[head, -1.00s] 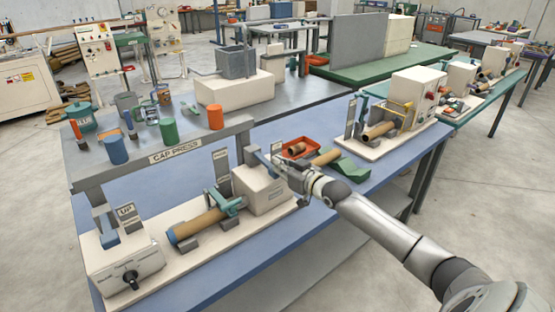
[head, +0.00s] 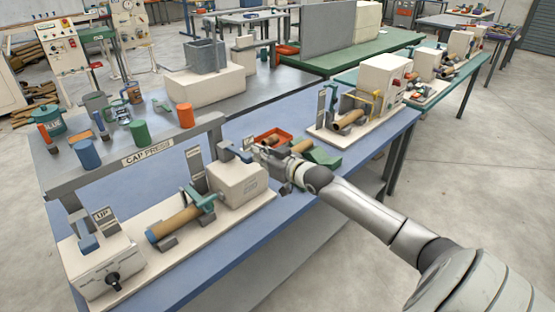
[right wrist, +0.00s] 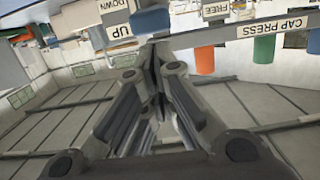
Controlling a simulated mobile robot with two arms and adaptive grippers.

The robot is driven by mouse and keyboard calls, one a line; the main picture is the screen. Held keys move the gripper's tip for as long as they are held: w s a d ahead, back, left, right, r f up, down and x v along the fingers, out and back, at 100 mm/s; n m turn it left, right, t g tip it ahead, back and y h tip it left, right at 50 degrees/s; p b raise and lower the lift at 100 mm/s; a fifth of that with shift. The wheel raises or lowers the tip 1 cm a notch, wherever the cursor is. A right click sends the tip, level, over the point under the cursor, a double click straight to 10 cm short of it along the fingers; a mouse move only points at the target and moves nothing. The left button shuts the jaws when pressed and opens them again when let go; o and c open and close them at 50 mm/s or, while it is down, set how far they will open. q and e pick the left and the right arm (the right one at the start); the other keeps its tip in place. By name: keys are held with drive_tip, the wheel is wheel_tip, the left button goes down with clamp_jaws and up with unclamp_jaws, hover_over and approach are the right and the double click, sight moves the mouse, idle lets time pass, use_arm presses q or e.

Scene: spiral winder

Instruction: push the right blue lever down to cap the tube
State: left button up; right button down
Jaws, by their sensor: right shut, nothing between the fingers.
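The cap press stands on the blue table, with a cream housing (head: 238,187) at its right end. The right blue lever (head: 234,151) sticks out above this housing; it also shows at the top of the right wrist view (right wrist: 151,20), beside the UP and DOWN labels. My right gripper (head: 256,151) is shut and empty, its tips close to the lever's right end. I cannot tell whether they touch. The brown tube (head: 177,221) lies in its cradle, with blue at its left end (head: 152,236) and a teal clamp (head: 203,197) over its right part. My left gripper is out of view.
A grey frame marked CAP PRESS (head: 150,157) spans behind the tube. A left blue lever (head: 88,243) stands by an UP label above the knob box (head: 103,275). A red tray (head: 270,137) and green piece (head: 318,158) lie just behind my right gripper.

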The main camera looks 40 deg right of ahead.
drive_tip(key=s+r+b, duration=0.1)
drive_tip(key=s, duration=0.5)
drive_tip(key=shift+s+d, duration=0.25)
drive_tip(key=shift+s, duration=0.15)
idle(0.6)
drive_tip(key=s+d+f+m+g+h, duration=0.1)
drive_tip(key=s+d+f+g, duration=0.1)
drive_tip(key=f, duration=0.8)
drive_tip(key=s+d+f+m+g+h, duration=0.1)
drive_tip(key=s+d+f+h, duration=0.15)
drive_tip(key=f, duration=0.75)
drive_tip(key=s+a+f+g, duration=0.1)
drive_tip(key=s+f+g, duration=0.1)
drive_tip(key=s+f, duration=0.65)
drive_tip(key=s+a+f+g, duration=0.2)
drive_tip(key=s+f+g, duration=0.1)
drive_tip(key=f, duration=1)
drive_tip(key=s+a+f+n+g, duration=0.1)
drive_tip(key=s+a+f+g, duration=0.1)
drive_tip(key=s+a+f, duration=0.5)
drive_tip(key=s+a+f+n+g+y, duration=0.1)
drive_tip(key=s+a+f, duration=0.5)
drive_tip(key=s, duration=0.9)
drive_tip(key=s+a+f+n+g+y, duration=0.1)
drive_tip(key=s+a+f+g, duration=0.3)
drive_tip(key=s+a+f, duration=0.3)
drive_tip(key=s+a, duration=0.1)
drive_tip(key=s, duration=0.3)
drive_tip(key=shift+a+f, duration=0.15)
drive_tip(key=shift+f, duration=0.15)
